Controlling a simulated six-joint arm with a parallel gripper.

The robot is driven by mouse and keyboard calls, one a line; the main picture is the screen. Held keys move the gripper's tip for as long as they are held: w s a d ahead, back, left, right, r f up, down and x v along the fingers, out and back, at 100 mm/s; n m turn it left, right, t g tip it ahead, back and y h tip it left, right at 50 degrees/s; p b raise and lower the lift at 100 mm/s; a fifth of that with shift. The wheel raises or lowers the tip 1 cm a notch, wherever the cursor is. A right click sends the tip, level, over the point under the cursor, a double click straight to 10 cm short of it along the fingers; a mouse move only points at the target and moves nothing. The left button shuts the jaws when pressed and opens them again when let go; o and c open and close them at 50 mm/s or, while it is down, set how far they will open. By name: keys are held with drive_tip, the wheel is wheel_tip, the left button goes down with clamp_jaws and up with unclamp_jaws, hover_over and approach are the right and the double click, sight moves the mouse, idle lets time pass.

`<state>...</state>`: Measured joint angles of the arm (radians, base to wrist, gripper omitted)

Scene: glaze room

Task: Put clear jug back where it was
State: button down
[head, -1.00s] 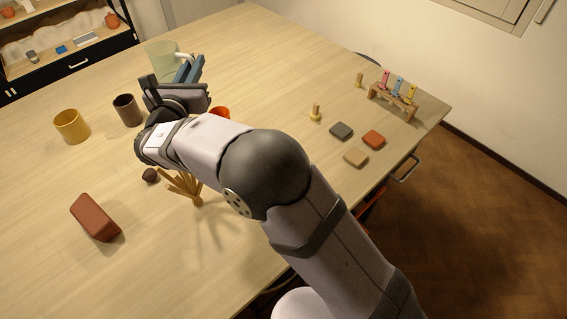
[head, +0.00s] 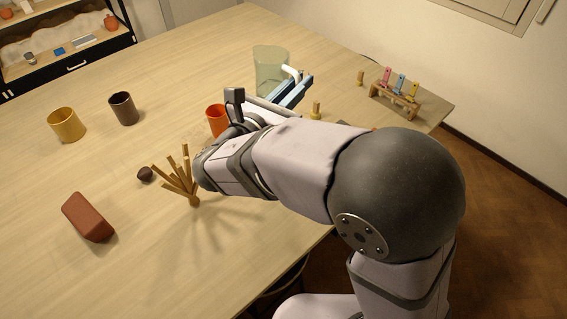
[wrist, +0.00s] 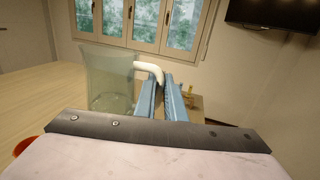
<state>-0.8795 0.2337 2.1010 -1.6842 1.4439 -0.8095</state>
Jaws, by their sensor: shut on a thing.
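The clear jug (head: 268,72) is a pale greenish see-through vessel with a white handle (head: 292,73). In the head view it is at the upper middle, over the far part of the table. My gripper (head: 302,88) has blue fingers and is shut on the jug's handle. In the wrist view the jug (wrist: 106,82) is upright, to the left of my gripper (wrist: 162,92), with its white handle reaching to the fingers. I cannot tell whether its base touches the table.
An orange-red cup (head: 216,120) stands just left of my wrist. A dark cup (head: 124,108), a yellow cup (head: 66,125), a brick-red block (head: 87,217) and a wooden peg stand (head: 184,180) are on the left. A rack of coloured tools (head: 397,90) stands at right. The far left table is clear.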

drive_tip(key=shift+m+g+h, duration=0.3)
drive_tip(key=shift+h, duration=0.1)
drive_tip(key=shift+s+d+f+p, duration=0.25)
drive_tip(key=shift+d+f, duration=0.1)
drive_tip(key=shift+f, duration=3.45)
drive_tip(key=shift+s+d+f+p, duration=0.2)
drive_tip(key=shift+d+f, duration=0.2)
drive_tip(key=shift+f, duration=3.45)
drive_tip(key=shift+s+d+f+p, duration=0.25)
drive_tip(key=shift+d+f, duration=0.1)
drive_tip(key=shift+f, duration=3.45)
drive_tip(key=shift+f, duration=0.1)
drive_tip(key=shift+f, duration=0.15)
drive_tip(key=c, duration=1.8)
unclamp_jaws()
drive_tip(key=shift+c, duration=0.2)
